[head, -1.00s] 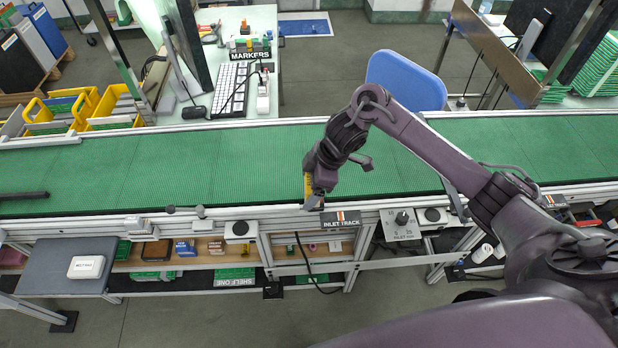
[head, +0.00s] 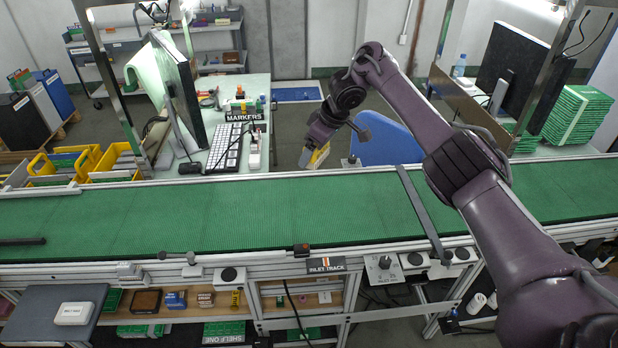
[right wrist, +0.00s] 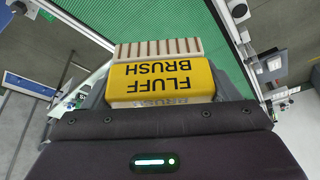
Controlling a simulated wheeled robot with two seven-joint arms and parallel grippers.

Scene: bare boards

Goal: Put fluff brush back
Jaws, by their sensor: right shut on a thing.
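The fluff brush (right wrist: 160,77) is a yellow block with black lettering and a pale ridged side, seen large in the right wrist view. My right gripper (right wrist: 160,98) is shut on it, with grey fingers at its two ends. In the head view, my right gripper (head: 312,158) holds the yellow brush (head: 320,156) raised. It appears against the floor past the belt's far edge, between the desk and the blue chair. Its exact height is hard to tell. My left gripper is not in view.
The green conveyor belt (head: 250,215) runs across, mostly clear, with a dark bar (head: 22,241) at left. A desk (head: 240,165) with monitor, keyboard and a MARKERS holder (head: 242,118) stands behind. A blue chair (head: 385,150) is close to my gripper. Shelf items sit below the INLET TRACK sign (head: 326,265).

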